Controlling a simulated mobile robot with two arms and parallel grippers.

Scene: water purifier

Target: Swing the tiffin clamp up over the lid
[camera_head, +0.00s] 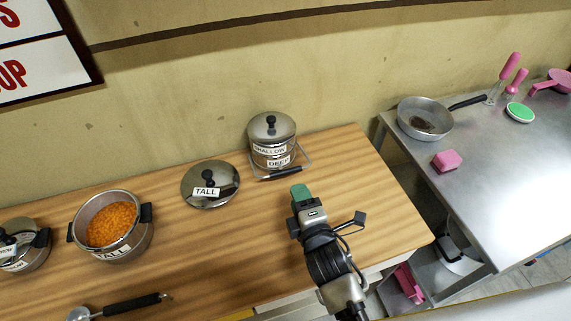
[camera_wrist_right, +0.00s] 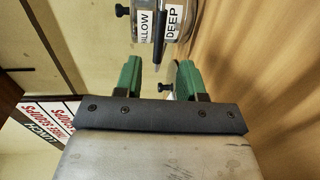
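The tiffin (camera_head: 272,130) is a round steel stack with labels "SHALLOW" and "DEEP" and a lid (camera_head: 271,121) with a black knob. It stands near the table's back right. The clamp is a thin wire frame with a black handle (camera_head: 280,174), lowered in front of the tiffin's base. My right gripper (camera_head: 300,192) is just in front of the handle, apart from it. In the right wrist view the gripper's green fingers (camera_wrist_right: 159,78) are spread with nothing held, and the handle (camera_wrist_right: 160,42) is ahead of the gap. My left gripper is out of view.
A steel lid marked "TALL" (camera_head: 210,186) lies left of the tiffin. A pot of orange food (camera_head: 112,222), another lidded pot (camera_head: 22,246) and a ladle (camera_head: 118,306) are farther left. A metal table (camera_head: 500,160) with a pan (camera_head: 424,118) stands right, across a gap.

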